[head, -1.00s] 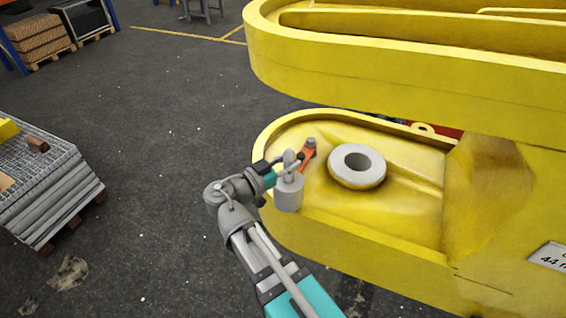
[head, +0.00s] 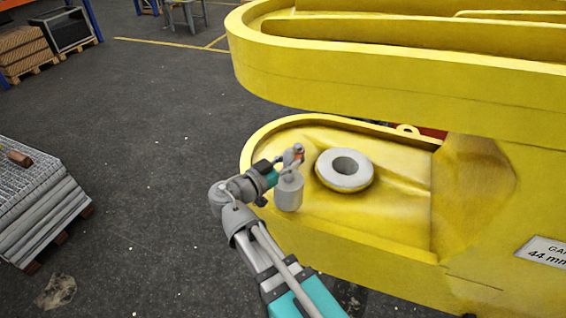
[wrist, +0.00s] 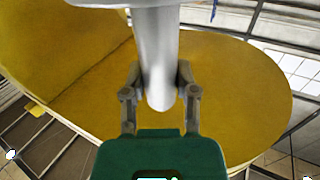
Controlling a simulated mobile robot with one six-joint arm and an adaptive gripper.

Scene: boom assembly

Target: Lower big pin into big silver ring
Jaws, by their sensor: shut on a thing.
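The big pin (head: 289,192) is a grey-silver cylinder with a thinner stem on top. It hangs upright below my gripper (head: 291,168) in the head view, just left of the big silver ring (head: 346,167) and apart from it. The ring is a thick pale disc with a dark central hole, lying in the lower yellow shell. In the wrist view the two fingers of my gripper (wrist: 159,88) are shut on the pin's stem (wrist: 158,50). The ring cannot be made out there.
The lower yellow boom part (head: 390,225) has a raised rim around the ring. A thick yellow upper arm (head: 400,75) overhangs behind it. A small orange piece (head: 300,152) shows partly behind my gripper. A stack of grey grating (head: 40,205) stands at far left; the floor between is clear.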

